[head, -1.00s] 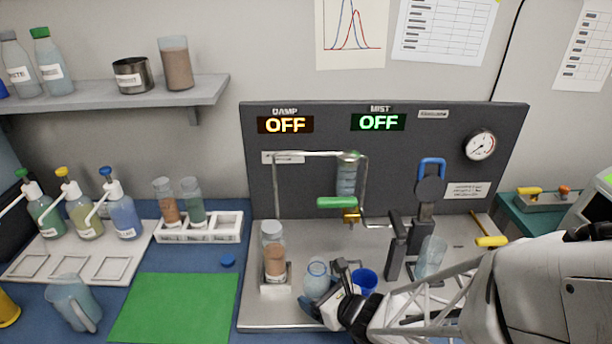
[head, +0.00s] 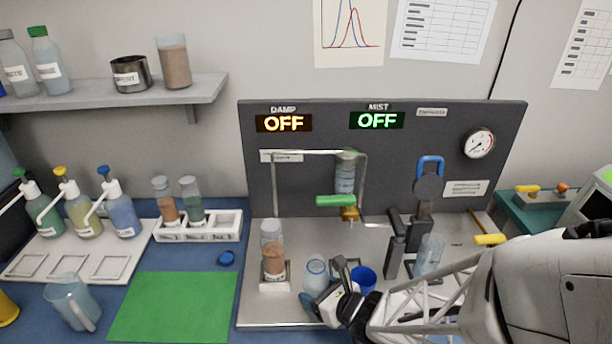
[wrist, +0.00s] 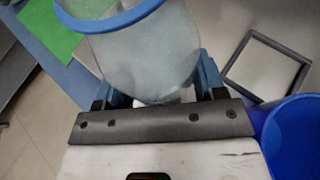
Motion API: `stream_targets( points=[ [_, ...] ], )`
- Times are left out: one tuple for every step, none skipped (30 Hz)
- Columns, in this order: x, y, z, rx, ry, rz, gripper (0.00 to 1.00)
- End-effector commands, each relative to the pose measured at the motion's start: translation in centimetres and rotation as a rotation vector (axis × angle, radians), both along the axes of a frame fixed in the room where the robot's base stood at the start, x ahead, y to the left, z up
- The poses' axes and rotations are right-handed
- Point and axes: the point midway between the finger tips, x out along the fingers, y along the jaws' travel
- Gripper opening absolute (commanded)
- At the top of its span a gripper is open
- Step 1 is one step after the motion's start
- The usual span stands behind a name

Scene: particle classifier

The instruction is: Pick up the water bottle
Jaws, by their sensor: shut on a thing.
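A clear, bluish bottle with a blue rim (head: 316,272) stands at the front of the grey metal platform, and I take it for the water bottle. My gripper (head: 330,287) reaches in from the right and is shut on it. In the wrist view the bottle (wrist: 150,58) fills the space between the blue fingers of my gripper (wrist: 157,88). Its blue rim faces the camera. The fingers partly hide its lower part, and I cannot tell whether its base touches the platform.
A blue cup (head: 363,279) stands close to the right of my gripper. A jar of brown grains (head: 273,258) stands in a white holder to the left. A clear beaker (head: 429,254) is farther right. A green mat (head: 172,305) lies clear at the left.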

Motion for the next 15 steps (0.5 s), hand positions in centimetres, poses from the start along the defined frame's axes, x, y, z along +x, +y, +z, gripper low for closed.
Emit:
stream_targets(
  points=[
    [0.0, 0.0, 0.1, 0.001, -0.001, 0.0, 0.28],
    [0.0, 0.0, 0.1, 0.001, -0.001, 0.0, 0.28],
    [0.0, 0.0, 0.2, 0.001, -0.001, 0.0, 0.28],
    [0.0, 0.0, 0.2, 0.0, -0.001, 0.0, 0.28],
    [0.0, 0.0, 0.3, 0.001, -0.001, 0.0, 0.28],
    [0.0, 0.0, 0.4, 0.0, -0.001, 0.0, 0.28],
    [0.0, 0.0, 0.4, 0.001, -0.001, 0.0, 0.28],
    [0.0, 0.0, 0.5, 0.001, -0.001, 0.0, 0.28],
    [0.0, 0.0, 0.6, 0.001, -0.001, 0.0, 0.28],
    [0.0, 0.0, 0.7, 0.001, -0.001, 0.0, 0.28],
    [0.0, 0.0, 0.8, 0.0, -0.001, 0.0, 0.28],
    [0.0, 0.0, 0.9, 0.0, -0.001, 0.0, 0.28],
    [0.0, 0.0, 1.0, 0.0, -0.001, 0.0, 0.28],
    [0.0, 0.0, 1.1, 0.0, -0.001, 0.0, 0.28],
    [0.0, 0.0, 1.3, 0.0, -0.001, 0.0, 0.28]
  ],
)
